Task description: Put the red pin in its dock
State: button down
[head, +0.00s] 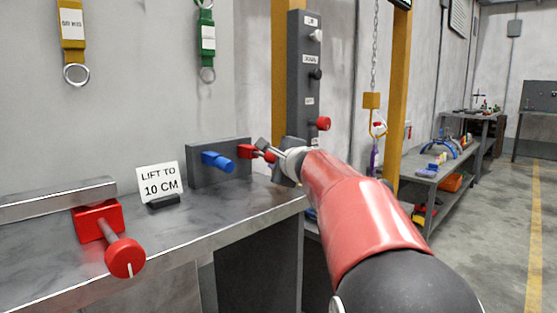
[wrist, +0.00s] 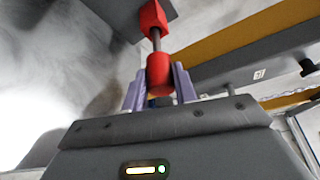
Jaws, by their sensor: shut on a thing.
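The red pin shows in the wrist view as a red cylindrical head (wrist: 159,72) with a thin metal shaft. My gripper (wrist: 158,82) is shut on this head, one pale finger on each side. The shaft points at a red block (wrist: 152,18) on a grey plate and appears to meet it; how deep it sits, I cannot tell. In the head view the red block (head: 245,151) is on the dark upright plate (head: 205,178) at the bench's back right. My gripper (head: 266,150) is just right of it, partly hiding the pin's red head (head: 270,157).
A blue cylinder (head: 217,161) sticks out of the same plate, left of the red block. A sign (head: 160,181) stands on the bench (head: 210,215). A red knob (head: 125,257) on a rod is at front left. A dark post (head: 303,80) with knobs rises behind my gripper.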

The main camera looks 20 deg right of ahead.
aim_at(266, 156)
jog(key=shift+w+a+p, duration=0.2)
jog(key=shift+w+a, duration=0.1)
jog(key=shift+w, duration=0.45)
jog(key=shift+w+a+p, duration=0.25)
jog(key=shift+w+a, duration=0.05)
jog(key=shift+w, duration=0.45)
jog(key=shift+w+a+p, duration=0.2)
jog(key=shift+w+a, duration=0.1)
jog(key=shift+w, duration=0.45)
jog(key=c, duration=1)
grip_release()
jog(key=shift+c, duration=0.2)
jog(key=s, duration=0.2)
jog(key=s+b, duration=0.1)
jog(key=s, duration=0.2)
jog(key=s+r, duration=0.1)
jog(key=s, duration=0.1)
jog(key=shift+s+a+r, duration=0.1)
jog(key=shift+s+a, duration=0.1)
jog(key=shift+s, duration=0.1)
jog(key=shift+s, duration=0.1)
